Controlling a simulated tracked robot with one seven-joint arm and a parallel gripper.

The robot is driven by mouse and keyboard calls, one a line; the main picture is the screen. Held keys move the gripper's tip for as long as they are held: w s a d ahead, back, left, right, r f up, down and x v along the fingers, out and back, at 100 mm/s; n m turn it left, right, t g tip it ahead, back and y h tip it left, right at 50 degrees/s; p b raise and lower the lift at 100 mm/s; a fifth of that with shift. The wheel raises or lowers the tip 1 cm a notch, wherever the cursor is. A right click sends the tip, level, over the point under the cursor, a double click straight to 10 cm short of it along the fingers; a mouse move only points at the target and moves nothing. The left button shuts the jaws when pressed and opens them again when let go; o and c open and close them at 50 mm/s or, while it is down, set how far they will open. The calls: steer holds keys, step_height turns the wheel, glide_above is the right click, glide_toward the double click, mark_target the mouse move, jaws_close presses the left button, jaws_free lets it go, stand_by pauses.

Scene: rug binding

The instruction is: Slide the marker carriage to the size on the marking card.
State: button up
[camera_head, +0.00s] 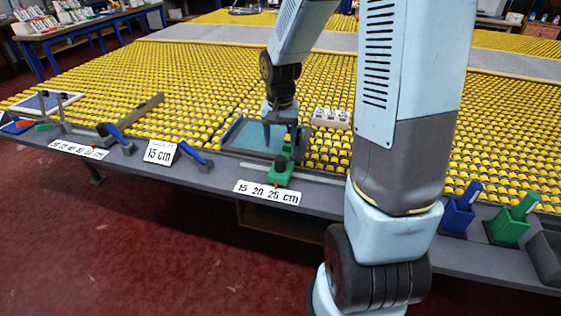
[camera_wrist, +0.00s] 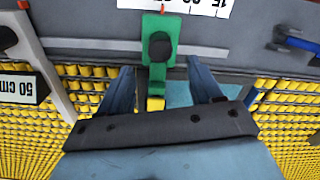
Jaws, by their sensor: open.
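The marking card (camera_head: 158,152) reads 15 cm and stands at the table's front edge. The green marker carriage (camera_head: 281,170) sits on a grey rail (camera_head: 320,177) behind the scale (camera_head: 267,193) marked 15, 20, 25 cm. Its red pointer (camera_head: 276,186) is near the 25. In the wrist view the carriage (camera_wrist: 160,27) has a dark round knob (camera_wrist: 160,46). My gripper (camera_head: 283,125) is above the carriage's rear end. In the wrist view my gripper (camera_wrist: 163,88) is open, its fingers on either side of the carriage; I see no clear contact.
A teal plate in a grey frame (camera_head: 235,131) lies behind the rail. A blue-handled clamp (camera_head: 193,153) is left of the scale. A white block (camera_head: 331,118) stands behind right. Blue (camera_head: 460,213) and green (camera_head: 511,225) holders are at far right.

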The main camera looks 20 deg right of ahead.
mark_target(280, 158)
step_height(280, 158, down, 9)
steer(key=shift+r, duration=0.1)
stand_by(0.4)
steer(key=shift+c, duration=0.5)
jaws_close()
